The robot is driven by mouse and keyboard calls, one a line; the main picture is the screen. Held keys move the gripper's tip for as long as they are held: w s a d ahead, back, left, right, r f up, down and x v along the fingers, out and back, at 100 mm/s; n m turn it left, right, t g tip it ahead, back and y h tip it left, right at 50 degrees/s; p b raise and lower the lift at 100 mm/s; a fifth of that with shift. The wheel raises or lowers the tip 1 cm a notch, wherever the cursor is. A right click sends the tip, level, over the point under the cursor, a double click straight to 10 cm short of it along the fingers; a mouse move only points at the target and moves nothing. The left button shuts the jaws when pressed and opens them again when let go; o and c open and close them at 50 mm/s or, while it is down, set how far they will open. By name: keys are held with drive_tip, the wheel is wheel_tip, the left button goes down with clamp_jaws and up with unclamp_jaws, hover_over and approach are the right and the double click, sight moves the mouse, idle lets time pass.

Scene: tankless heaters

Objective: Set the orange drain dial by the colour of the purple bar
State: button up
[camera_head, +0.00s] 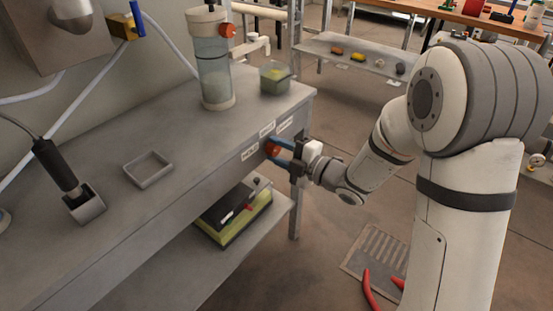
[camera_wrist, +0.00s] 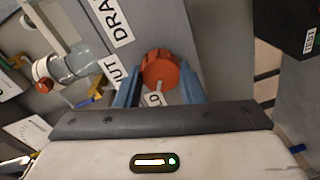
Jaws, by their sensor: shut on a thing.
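The orange drain dial (camera_head: 272,149) is on the front face of the grey bench, near its right end. It also shows in the wrist view (camera_wrist: 161,68), a ribbed round knob with a pale pointer below it. My gripper (camera_head: 277,153) is at the dial, its blue fingers shut on it, one on each side in the wrist view (camera_wrist: 160,82). White labels surround the dial; one reads "DRA" (camera_wrist: 112,20), cut off by the picture edge. Part of the dial's lower side and a label are hidden behind my gripper. I cannot make out a purple bar in either view.
On the bench (camera_head: 175,120) stand a clear cylinder (camera_head: 213,75) with an orange knob, a greenish container (camera_head: 275,77), a small grey tray (camera_head: 148,169) and a black-handled tool in a holder (camera_head: 62,172). A yellow-green box (camera_head: 235,215) sits on the lower shelf.

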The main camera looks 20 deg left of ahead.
drive_tip(key=shift+d, duration=0.1)
idle(0.3)
drive_tip(key=o, duration=1)
drive_tip(key=v, duration=0.7)
drive_tip(key=shift+d+p, duration=0.35)
drive_tip(key=shift+d, duration=0.05)
drive_tip(key=shift+s, duration=0.1)
drive_tip(key=shift+c, duration=0.4)
